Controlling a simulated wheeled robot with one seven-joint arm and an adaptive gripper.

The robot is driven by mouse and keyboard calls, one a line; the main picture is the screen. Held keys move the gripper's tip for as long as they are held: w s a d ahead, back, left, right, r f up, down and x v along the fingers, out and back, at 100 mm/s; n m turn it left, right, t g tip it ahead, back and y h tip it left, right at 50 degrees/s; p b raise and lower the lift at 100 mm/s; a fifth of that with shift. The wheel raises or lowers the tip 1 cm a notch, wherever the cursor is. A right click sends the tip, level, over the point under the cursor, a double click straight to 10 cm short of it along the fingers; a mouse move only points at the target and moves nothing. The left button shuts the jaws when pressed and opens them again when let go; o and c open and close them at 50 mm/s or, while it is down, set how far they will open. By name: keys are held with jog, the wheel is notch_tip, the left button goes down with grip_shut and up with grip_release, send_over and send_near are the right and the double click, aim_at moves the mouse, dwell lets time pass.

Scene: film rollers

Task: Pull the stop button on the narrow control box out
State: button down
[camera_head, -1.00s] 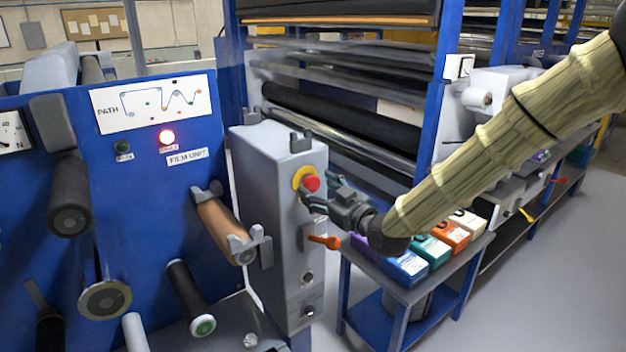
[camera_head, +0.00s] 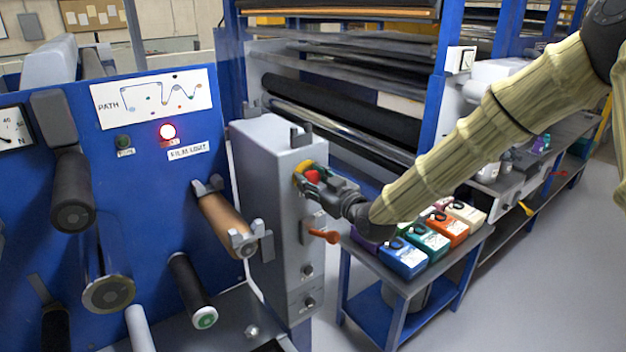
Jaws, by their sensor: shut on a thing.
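The narrow control box (camera_head: 262,165) is a tall grey cabinet standing right of the blue panel. Its red stop button (camera_head: 312,176) sits on a yellow collar (camera_head: 300,178) near the top of its right-hand face. My gripper (camera_head: 313,179) is at the button, with its fingers shut around the red head. The fingers and wrist cover much of the button, so how far it stands out from the collar cannot be told.
An orange-red lever (camera_head: 324,236) sticks out of the box below my gripper. A low blue table (camera_head: 408,281) with several coloured cartons stands beneath my arm. A wooden roller (camera_head: 222,221) on brackets is left of the box. Open floor lies at the right.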

jog(key=shift+s+d+f+b, duration=0.1)
jog(key=shift+s+d+b, duration=0.05)
jog(key=shift+b, duration=0.3)
jog(key=shift+s+d+b, duration=0.25)
jog(key=shift+s+b, duration=0.1)
jog(key=shift+b, duration=0.1)
jog(key=c, duration=1.2)
grip_release()
jog(key=o, duration=0.4)
jog(key=shift+s+d, duration=0.1)
jog(key=shift+d, duration=0.1)
jog(key=shift+a, duration=0.25)
jog(key=v, duration=1.2)
jog(key=shift+d, duration=0.1)
